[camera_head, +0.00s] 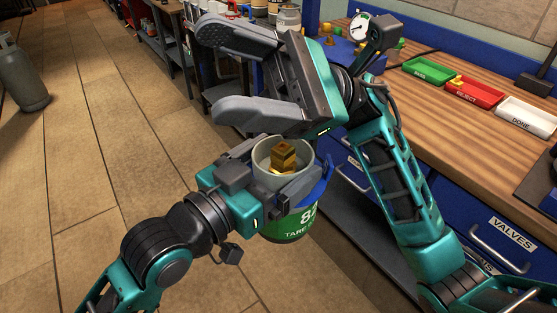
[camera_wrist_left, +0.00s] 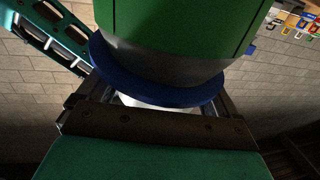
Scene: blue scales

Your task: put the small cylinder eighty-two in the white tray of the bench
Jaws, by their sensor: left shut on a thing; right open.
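In the left wrist view the green body (camera_wrist_left: 180,28) and blue collar (camera_wrist_left: 155,88) fill the space beyond the jaws. The white tray (camera_head: 527,119), marked DONE, lies on the bench at the right. My right gripper (camera_head: 208,71) is open and empty, above and behind the cylinder.
A red REJECT tray (camera_head: 474,92) and a green tray (camera_head: 430,70) lie beside the white one on the wooden bench top (camera_head: 430,105). A gauge (camera_head: 359,27) stands at the back. Blue drawers with handles face the aisle. A grey cylinder (camera_head: 20,78) stands on the open floor at far left.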

